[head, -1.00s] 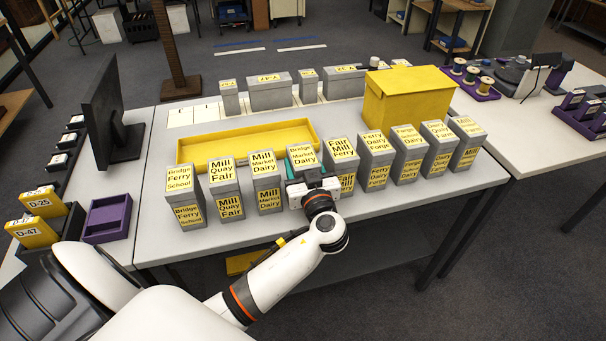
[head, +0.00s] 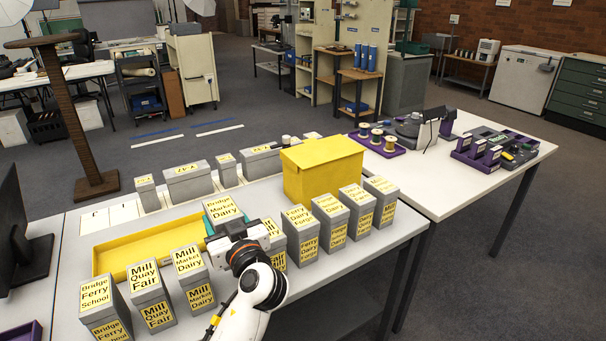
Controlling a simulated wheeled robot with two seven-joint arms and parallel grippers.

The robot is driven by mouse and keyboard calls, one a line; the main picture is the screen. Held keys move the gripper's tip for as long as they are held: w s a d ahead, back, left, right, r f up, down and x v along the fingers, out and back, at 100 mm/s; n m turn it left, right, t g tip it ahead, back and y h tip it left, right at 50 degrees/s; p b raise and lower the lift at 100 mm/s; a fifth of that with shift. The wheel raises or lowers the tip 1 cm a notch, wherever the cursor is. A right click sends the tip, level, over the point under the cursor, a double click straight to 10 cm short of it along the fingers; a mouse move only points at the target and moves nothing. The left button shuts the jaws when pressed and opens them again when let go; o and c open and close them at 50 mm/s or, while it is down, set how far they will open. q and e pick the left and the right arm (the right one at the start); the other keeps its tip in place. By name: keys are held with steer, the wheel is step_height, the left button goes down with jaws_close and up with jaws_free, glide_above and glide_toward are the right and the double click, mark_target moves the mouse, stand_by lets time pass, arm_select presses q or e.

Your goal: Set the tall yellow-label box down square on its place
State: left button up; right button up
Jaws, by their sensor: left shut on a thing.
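A tall grey box with a yellow label reading "Bridge Market Dairy" (head: 222,207) is in my left gripper (head: 234,229). The gripper is shut on it, with a teal edge showing at its side. The box's top stands higher than its neighbours in the front row, so it seems lifted; its lower part is hidden behind the gripper. White marked places (head: 122,212) lie on the back left of the table, beside the back row of grey boxes (head: 188,182). My right gripper is not in view.
Left of my gripper stands the "Mill Market Dairy" box (head: 198,292); right, the "Ferry Dairy Forge" box (head: 304,246). Behind are a long yellow tray (head: 116,274) and a large yellow box (head: 322,180). A monitor (head: 18,230) stands at the left edge.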

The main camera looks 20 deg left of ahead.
arm_select(q)
step_height(320, 180, up, 7)
steer(key=p, duration=0.3)
steer(key=shift+r, duration=0.15)
steer(key=s+d+f+m+t+h+p, duration=0.1)
steer(key=s+d+f+m+t+h, duration=0.5)
steer(key=s+d+f+m+h, duration=0.4)
steer(key=s+d+f+h, duration=0.1)
steer(key=s+d+h, duration=0.2)
steer(key=s, duration=0.2)
steer(key=shift+d+f+h, duration=0.3)
steer(key=shift+f+h, duration=0.1)
steer(key=shift+t, duration=0.3)
